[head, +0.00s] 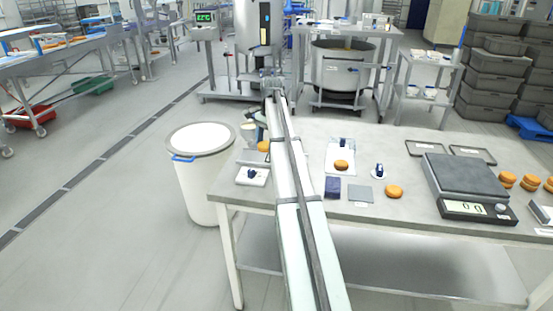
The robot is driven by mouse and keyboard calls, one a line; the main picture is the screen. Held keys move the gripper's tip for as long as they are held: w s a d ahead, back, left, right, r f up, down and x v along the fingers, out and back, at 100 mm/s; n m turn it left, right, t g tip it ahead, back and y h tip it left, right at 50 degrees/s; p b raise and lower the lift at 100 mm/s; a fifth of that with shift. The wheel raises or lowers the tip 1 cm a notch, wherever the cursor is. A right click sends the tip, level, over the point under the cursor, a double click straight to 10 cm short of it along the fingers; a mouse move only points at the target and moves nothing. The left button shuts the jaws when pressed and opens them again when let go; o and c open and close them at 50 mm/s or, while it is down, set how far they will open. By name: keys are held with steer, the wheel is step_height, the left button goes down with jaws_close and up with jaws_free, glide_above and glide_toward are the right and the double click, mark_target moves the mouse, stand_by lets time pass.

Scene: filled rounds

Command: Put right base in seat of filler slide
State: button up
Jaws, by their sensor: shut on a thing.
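My gripper (258,134) is small and mostly hidden behind my own long arm. It appears shut on an orange round base (263,146), which shows just left of the arm and is partly covered by it. A white block with a dark blue piece on it (243,181) lies below this base at the table's left end; it looks like the filler slide, but its seat is too small to make out. Another orange round (341,165) lies on a white board (334,148) with a blue knob.
The grey table (415,212) also holds a scale (465,185), dark trays (427,148), a small blue-handled tool (379,171), dark blue and grey squares (361,194) and stacked rounds (507,179). A white bin (200,185) stands at the table's left.

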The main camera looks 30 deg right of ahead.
steer(key=w+d+r+m, duration=0.2)
steer(key=w+d, duration=0.1)
steer(key=d, duration=0.4)
step_height(320, 180, down, 10)
steer(key=shift+s+a+r, duration=0.15)
steer(key=shift+r, duration=0.05)
steer(key=shift+f, duration=0.15)
steer(key=o, duration=0.7)
steer(key=shift+c, duration=0.2)
steer(key=shift+o, duration=0.4)
step_height(320, 180, up, 12)
steer(key=d, duration=0.1)
steer(key=shift+d, duration=0.4)
